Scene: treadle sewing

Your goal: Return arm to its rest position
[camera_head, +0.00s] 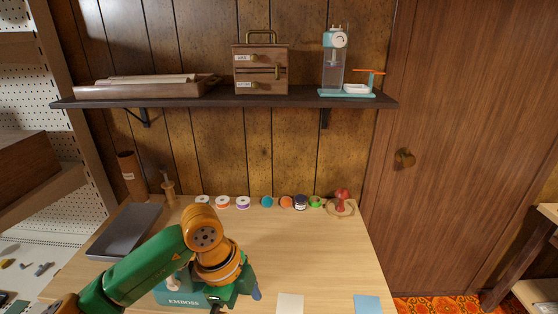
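My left arm comes in from the lower left, with a green link and orange joints, and bends down over the front of the table. My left gripper (236,296) is at its lower end, beside a teal item marked EMBOSS (183,301). The wrist hides much of the gripper, so I cannot tell its finger opening or whether it touches the teal item. A small blue piece (257,293) shows just right of it. My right gripper is not in view.
The wooden table (310,245) has a dark tray (125,231) at left, a row of small spools and jars (243,202) at the back and a red-knobbed item (342,201) at back right. White (290,304) and blue (367,304) sheets lie in front. A shelf (225,101) hangs above.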

